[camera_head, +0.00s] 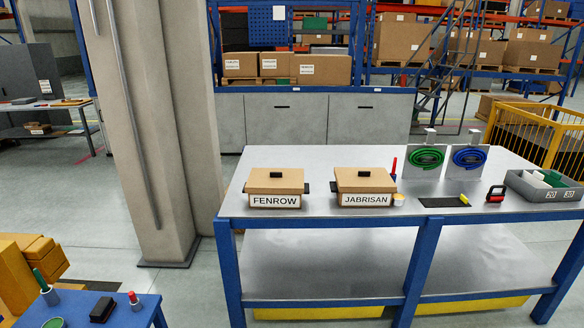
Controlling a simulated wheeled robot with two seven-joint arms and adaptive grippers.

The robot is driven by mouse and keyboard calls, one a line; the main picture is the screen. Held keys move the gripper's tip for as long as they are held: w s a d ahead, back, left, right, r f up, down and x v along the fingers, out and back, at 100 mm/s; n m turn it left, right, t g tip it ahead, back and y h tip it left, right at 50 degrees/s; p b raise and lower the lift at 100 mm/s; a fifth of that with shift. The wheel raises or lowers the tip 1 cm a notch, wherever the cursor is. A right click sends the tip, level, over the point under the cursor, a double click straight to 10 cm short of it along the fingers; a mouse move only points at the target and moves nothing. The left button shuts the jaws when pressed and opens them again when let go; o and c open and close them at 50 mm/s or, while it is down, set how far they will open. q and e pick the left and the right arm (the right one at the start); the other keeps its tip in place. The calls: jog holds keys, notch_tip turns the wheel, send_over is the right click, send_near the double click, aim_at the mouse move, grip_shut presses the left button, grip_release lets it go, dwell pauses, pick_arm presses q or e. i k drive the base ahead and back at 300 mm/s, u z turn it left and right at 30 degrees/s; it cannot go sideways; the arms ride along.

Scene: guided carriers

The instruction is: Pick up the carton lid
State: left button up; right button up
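Two cardboard cartons stand side by side on the left part of the metal-topped table. The left carton (275,201) has a white label reading FENROW, and its brown lid (268,183) sits on top with a small black knob. Neither of my grippers is in view.
The table (330,162) has blue legs and a lower shelf. Green (428,158) and blue (469,158) coils on stands, a grey bin (546,190) and small tools occupy its right side. A concrete pillar (150,130) stands left. A small blue table (90,312) is at lower left.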

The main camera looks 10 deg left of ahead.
aim_at(260, 181)
jog(key=z, duration=0.05)
jog(key=i, duration=1.7)
